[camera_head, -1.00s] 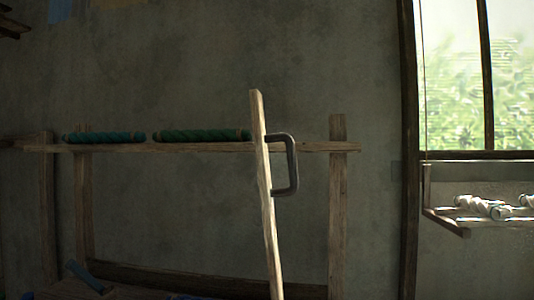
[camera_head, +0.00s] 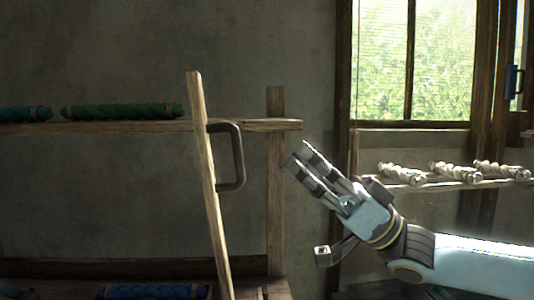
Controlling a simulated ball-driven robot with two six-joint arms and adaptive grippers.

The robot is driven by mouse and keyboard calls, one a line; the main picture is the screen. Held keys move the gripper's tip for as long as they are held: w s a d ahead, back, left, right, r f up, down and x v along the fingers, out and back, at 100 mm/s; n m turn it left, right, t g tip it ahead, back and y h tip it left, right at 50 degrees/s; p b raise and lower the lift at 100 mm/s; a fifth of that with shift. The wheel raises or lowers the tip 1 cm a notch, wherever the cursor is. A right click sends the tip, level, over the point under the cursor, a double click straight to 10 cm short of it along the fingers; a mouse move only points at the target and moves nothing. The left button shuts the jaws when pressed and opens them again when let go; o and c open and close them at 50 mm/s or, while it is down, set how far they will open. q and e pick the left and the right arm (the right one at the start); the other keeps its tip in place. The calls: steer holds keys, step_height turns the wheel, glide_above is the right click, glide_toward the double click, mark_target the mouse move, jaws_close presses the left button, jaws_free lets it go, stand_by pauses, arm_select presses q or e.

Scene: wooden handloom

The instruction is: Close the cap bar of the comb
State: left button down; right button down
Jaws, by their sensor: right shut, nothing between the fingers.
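A pale wooden bar (camera_head: 207,180) with a dark D-shaped handle (camera_head: 238,158) on its right side stands nearly upright, its top leaning left. It looks like the cap bar, raised; its lower end runs out of the picture and the comb itself cannot be made out. My right gripper (camera_head: 300,156) comes in from the right, pointing up and left. It is shut and empty, to the right of the handle and apart from it. My left gripper is not in view.
A wooden rail (camera_head: 100,126) on posts (camera_head: 275,200) carries green yarn rolls (camera_head: 122,111) behind the bar. A blue roll (camera_head: 150,291) lies low at the front. A shelf with white yarn rolls (camera_head: 456,172) is under the window at right.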

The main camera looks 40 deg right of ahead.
mark_target(239, 133)
steer(key=shift+w+a+r, duration=0.15)
steer(key=shift+w+a, duration=0.75)
steer(key=shift+a, duration=0.05)
steer(key=shift+w+a+r, duration=0.15)
steer(key=shift+w+a, duration=0.7)
steer(key=shift+a, duration=0.1)
